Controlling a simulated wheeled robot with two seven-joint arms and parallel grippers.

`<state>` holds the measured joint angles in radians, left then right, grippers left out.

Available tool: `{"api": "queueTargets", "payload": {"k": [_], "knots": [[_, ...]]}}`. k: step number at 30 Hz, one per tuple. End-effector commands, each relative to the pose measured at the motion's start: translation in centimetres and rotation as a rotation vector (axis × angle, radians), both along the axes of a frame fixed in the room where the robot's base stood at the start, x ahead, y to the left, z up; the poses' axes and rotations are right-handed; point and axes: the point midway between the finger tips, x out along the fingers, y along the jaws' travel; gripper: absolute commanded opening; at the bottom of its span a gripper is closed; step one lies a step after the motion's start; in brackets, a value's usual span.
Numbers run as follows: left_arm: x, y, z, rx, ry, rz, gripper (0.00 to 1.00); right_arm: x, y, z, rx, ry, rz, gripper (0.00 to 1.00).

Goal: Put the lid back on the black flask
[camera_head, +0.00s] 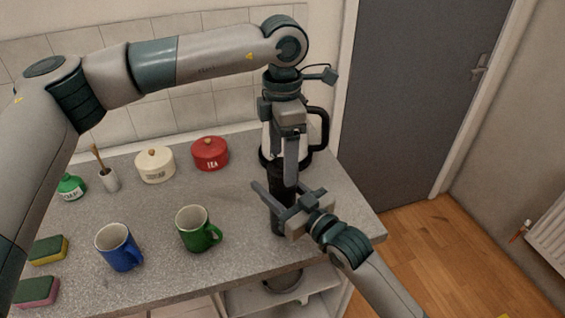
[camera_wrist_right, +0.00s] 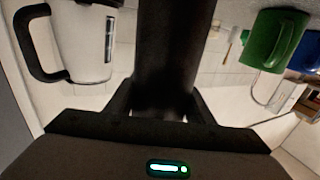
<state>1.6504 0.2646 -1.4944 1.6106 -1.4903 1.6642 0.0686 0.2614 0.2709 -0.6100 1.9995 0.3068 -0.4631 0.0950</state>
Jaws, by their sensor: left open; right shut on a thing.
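The black flask (camera_head: 282,182) stands upright near the right end of the counter. My right gripper (camera_head: 277,203) is shut on its body from the front right. In the right wrist view the flask (camera_wrist_right: 175,55) rises between the two fingers (camera_wrist_right: 160,108). My left gripper (camera_head: 290,165) points down over the flask's top and is open. Its finger and wrist cover part of the flask's top. I cannot make out the lid as a separate piece, nor whether it sits on the flask.
A white kettle (camera_head: 268,142) with a black handle stands close behind the flask. A green mug (camera_head: 193,232) and a blue mug (camera_head: 116,250) stand to the left. Red (camera_head: 210,155) and cream (camera_head: 156,168) canisters are at the back. The counter's right edge is near.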

Motion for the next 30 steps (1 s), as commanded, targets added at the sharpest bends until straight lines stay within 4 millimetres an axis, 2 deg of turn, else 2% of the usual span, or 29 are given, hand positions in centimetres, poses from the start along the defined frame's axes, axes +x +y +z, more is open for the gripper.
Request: {"api": "queueTargets", "payload": {"k": [6,14,15,20,30], "knots": [[0.0,0.0,1.9,0.0,-0.001,0.0,0.72,0.0,0.0,-0.1,-0.002,0.002,0.0,0.0],[0.0,0.0,2.0,0.0,0.0,-0.001,0.72,0.0,0.0,-0.1,-0.002,0.002,0.0,0.0],[0.0,0.0,2.0,0.0,0.0,0.0,0.68,0.0,0.0,-0.1,-0.002,0.002,0.0,0.0],[0.0,0.0,2.3,0.002,0.001,0.025,0.68,0.0,0.0,-0.1,-0.002,0.002,0.0,0.0],[0.0,-0.1,4.7,0.004,-0.003,0.298,0.68,0.0,0.0,-0.1,-0.002,0.002,0.0,0.0]]}}
